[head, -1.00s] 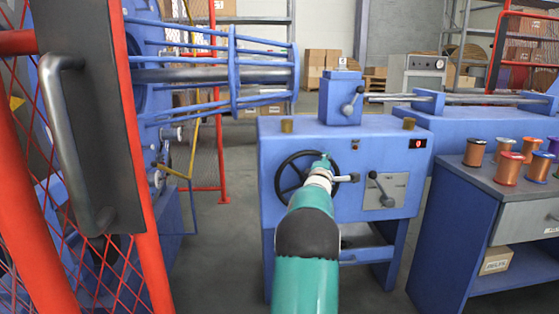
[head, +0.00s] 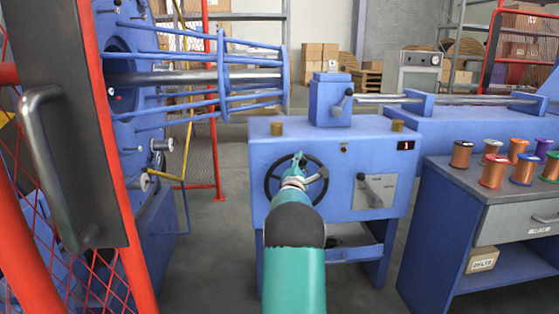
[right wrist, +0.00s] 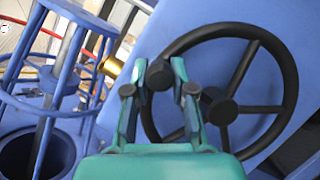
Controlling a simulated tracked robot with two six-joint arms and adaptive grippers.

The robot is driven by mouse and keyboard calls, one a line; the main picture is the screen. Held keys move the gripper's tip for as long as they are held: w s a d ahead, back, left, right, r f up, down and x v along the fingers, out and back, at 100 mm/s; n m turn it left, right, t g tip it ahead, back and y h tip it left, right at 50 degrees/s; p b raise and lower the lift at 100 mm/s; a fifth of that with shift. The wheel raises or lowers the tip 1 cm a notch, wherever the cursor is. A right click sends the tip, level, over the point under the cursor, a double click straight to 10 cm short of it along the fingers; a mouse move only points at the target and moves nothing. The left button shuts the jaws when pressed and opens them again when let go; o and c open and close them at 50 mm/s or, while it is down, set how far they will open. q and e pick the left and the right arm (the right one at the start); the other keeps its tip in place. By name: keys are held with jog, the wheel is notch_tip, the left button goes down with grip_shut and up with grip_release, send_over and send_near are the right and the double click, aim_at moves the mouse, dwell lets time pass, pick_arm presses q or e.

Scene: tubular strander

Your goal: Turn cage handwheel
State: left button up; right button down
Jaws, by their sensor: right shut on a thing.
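The black handwheel (head: 268,183) is on the front of the blue control cabinet (head: 330,200). In the right wrist view its rim, spokes and hub (right wrist: 219,106) show large on the right. My teal right gripper (head: 298,160) is at the top of the wheel in the head view, and my arm hides part of the wheel. In the right wrist view, the right gripper (right wrist: 159,70) has its two fingers on either side of the wheel's black handle knob (right wrist: 158,76) and is shut on it. My left gripper is not in view.
A blue cage (head: 225,75) of rods stands left of the cabinet. A red-framed guard door with a grey handle (head: 45,150) is close on the left. A lever (head: 373,190) is right of the wheel. Several spools (head: 493,170) stand on the right bench.

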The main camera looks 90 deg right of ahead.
jog(key=shift+w+a+r, duration=0.1)
jog(key=shift+w+r, duration=0.15)
jog(key=shift+r, duration=0.4)
jog(key=c, duration=1)
grip_release()
jog(key=shift+s, duration=0.1)
jog(key=shift+f, duration=0.25)
jog(key=shift+f, duration=0.1)
jog(key=v, duration=1.2)
jog(key=shift+f, duration=0.1)
